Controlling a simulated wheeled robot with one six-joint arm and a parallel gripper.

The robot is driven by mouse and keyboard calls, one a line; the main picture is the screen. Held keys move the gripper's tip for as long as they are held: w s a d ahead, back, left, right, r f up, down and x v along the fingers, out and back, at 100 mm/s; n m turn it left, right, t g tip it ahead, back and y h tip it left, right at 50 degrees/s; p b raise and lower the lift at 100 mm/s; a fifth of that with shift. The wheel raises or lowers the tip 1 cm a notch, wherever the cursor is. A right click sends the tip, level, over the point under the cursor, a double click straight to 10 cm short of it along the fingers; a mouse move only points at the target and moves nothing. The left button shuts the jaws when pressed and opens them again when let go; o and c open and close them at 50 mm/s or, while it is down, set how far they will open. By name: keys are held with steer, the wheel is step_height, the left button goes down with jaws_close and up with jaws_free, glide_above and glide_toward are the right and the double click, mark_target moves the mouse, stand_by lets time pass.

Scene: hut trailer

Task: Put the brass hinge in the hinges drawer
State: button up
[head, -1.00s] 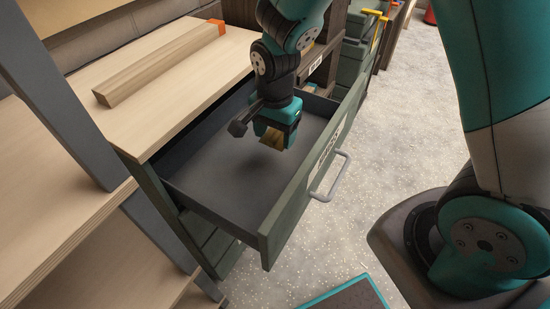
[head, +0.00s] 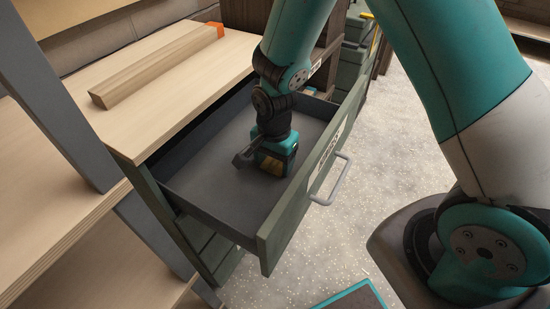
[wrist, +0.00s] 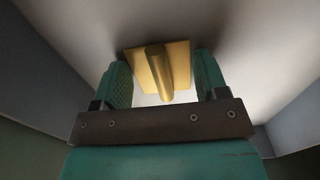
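The brass hinge (wrist: 160,72) is a gold plate with a rounded ridge. I cannot tell whether the hinge touches the floor. The drawer (head: 213,188) is dark grey inside with a green front, a grey handle and a white label that I cannot read clearly.
A wooden bar with an orange end (head: 160,65) lies on the pale cabinet top (head: 150,110). A grey post (head: 55,90) and wooden shelves (head: 60,205) stand at left. More green drawers (head: 350,55) are behind.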

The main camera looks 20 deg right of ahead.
mark_target(274, 162)
steer(key=o, duration=0.3)
step_height(274, 162, up, 12)
steer(key=p, duration=0.2)
steer(key=s+a+r+n+y, duration=0.1)
steer(key=s+r+n, duration=0.4)
steer(key=s+n, duration=0.1)
steer(key=s+a+r+n+y, duration=0.1)
steer(key=s+r+n, duration=0.4)
steer(key=s+n, duration=0.1)
steer(key=s+a+r+n+y, duration=0.1)
steer(key=s+r+n+y, duration=0.1)
steer(key=s+r+n, duration=0.3)
steer(key=shift+s+a+r+n, duration=0.1)
steer(key=shift+s+a+n, duration=0.3)
steer(key=shift+s+n, duration=0.15)
